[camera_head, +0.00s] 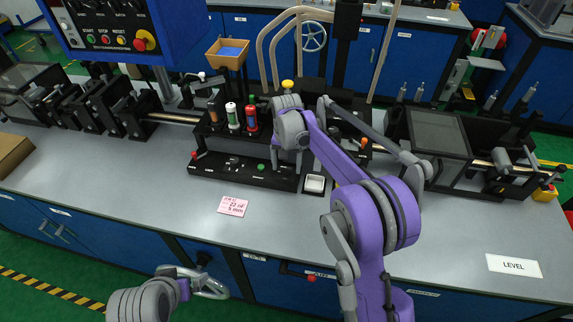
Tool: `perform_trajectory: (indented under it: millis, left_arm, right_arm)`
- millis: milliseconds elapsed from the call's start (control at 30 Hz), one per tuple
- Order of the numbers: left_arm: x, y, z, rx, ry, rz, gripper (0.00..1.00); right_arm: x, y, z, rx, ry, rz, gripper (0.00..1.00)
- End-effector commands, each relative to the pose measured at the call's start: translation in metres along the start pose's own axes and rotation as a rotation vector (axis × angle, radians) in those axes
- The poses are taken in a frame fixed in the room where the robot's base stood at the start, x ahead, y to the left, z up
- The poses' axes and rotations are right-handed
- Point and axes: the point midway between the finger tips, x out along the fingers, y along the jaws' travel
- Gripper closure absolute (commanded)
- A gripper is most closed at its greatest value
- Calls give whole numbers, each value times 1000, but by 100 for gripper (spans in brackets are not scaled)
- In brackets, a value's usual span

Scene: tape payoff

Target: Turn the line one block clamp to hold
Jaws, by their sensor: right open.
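My right arm rises from the bottom, and its grey wrist end (287,102) is over the middle of the machine. The right gripper's fingertips are mostly hidden by the wrist and machine parts. A yellow knob (287,85) shows just beyond it. I cannot tell which part is the line one block clamp; the wrist and forearm cover part of the central block. The black front plate (232,178) carries a red knob (194,155) and a green knob (261,167). Part of my left arm shows at the lower left; its gripper is not in view.
White and red bottles (251,118) stand left of the wrist. A control panel (125,30) hangs at the upper left. Black roller units stand along both sides. A white dish (314,184) and a pink card (234,206) lie in front. The front bench strip (150,205) is mostly clear.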

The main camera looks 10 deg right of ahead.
Motion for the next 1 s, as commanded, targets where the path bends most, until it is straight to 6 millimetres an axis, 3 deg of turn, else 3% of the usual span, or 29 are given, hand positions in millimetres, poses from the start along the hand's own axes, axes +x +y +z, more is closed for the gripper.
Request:
perform_trajectory:
  millis: [100,533,1000]
  left_arm:
    - [0,0,0,0,0,0,0]
    - [0,0,0,0,0,0,0]
    - [2,0,3,0,-3,0,0]
  right_arm:
    - [0,0,0,0,0,0,20]
    - [0,0,0,0,0,0,97]
    - [0,0,0,-94,0,0,100]
